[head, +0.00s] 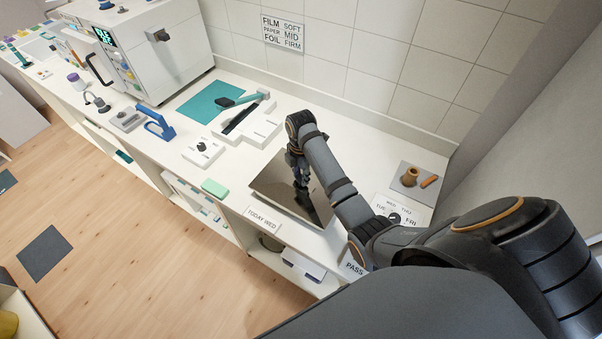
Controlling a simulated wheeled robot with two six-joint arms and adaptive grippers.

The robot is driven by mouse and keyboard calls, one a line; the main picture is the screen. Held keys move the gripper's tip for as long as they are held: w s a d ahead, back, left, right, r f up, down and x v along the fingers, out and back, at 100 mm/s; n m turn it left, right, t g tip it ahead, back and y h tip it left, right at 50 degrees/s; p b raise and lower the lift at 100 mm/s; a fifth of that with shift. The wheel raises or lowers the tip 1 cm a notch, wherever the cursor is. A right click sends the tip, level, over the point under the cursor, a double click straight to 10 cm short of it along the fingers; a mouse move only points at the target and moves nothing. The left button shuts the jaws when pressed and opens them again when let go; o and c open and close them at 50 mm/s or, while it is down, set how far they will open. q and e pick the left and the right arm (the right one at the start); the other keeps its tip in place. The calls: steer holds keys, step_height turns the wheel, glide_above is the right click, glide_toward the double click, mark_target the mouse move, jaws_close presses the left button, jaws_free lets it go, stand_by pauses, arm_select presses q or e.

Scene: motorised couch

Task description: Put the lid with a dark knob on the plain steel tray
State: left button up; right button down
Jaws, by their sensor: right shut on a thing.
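A square, dark, reflective steel piece (272,184) lies at the counter's front edge, behind the TODAY WED label. I cannot tell its tray part from its lid part at this angle. My right gripper (301,181) points down over its middle and is shut on what looks like the lid's dark knob. The fingers and arm hide the knob and part of the steel surface, so I cannot tell whether the lid is touching the tray. My left gripper is out of view.
A green block (214,188), a white dial box (203,152) and a white device with a teal lever (247,122) stand to the left. A grey mat with a brown pot (410,176) is at the right, by the wall. A white machine (155,45) stands far left.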

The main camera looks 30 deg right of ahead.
stand_by(0.5)
steer(key=shift+f+p, duration=0.2)
steer(key=shift+p, duration=0.15)
steer(key=shift+f, duration=0.15)
stand_by(0.5)
steer(key=c, duration=1)
jaws_free()
step_height(320, 180, up, 8)
steer(key=shift+f, duration=0.25)
